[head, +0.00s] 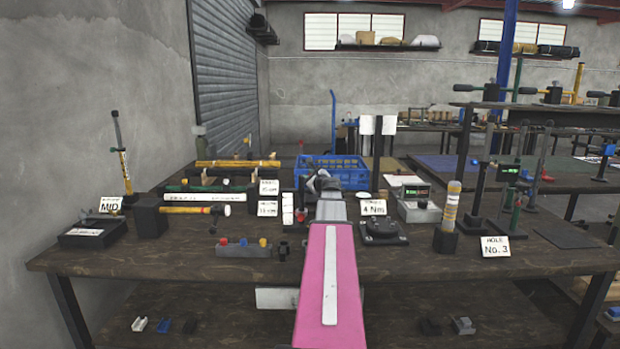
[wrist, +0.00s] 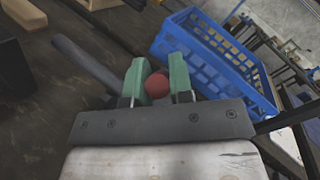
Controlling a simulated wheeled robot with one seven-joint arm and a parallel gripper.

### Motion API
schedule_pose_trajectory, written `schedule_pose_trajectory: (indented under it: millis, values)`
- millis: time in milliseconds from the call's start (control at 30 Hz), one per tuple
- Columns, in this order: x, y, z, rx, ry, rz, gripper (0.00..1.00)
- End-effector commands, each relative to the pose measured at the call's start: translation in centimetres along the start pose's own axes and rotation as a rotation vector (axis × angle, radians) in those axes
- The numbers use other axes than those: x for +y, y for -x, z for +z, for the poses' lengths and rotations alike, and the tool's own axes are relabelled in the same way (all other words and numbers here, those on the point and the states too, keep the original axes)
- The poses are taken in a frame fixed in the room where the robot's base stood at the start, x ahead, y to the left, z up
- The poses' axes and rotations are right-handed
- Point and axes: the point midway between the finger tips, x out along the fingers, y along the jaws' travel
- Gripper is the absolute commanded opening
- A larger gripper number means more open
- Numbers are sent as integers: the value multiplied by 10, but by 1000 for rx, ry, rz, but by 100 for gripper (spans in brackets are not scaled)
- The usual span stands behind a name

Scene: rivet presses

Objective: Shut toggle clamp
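My gripper (wrist: 157,78) has two green fingers that stand apart in the wrist view. A round red knob (wrist: 157,86) sits between them and about fills the gap; I cannot tell whether the fingers press on it. A dark grey bar (wrist: 85,60) runs from the upper left toward the left finger. I cannot tell whether it belongs to the toggle clamp. In the head view my gripper (head: 322,182) is over the middle of the bench, in front of the blue crate. The clamp's body is not clearly visible.
The blue crate (head: 345,170) stands just beyond my gripper; it also shows in the wrist view (wrist: 205,45). A 4 Nm sign (head: 373,208) and a black fixture (head: 383,231) are to the right.

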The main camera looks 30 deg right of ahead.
Motion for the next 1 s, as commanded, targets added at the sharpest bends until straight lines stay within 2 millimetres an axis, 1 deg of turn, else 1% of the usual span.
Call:
schedule_pose_trajectory:
  millis: [233,500,967,1000]
  values:
    - [2,1,-1,-13,7,-5,0]
    - [8,4,-5,-77,45,-49,0]
    - [9,5,-6,-95,60,-70,0]
    - [9,5,-6,-95,60,-70,34]
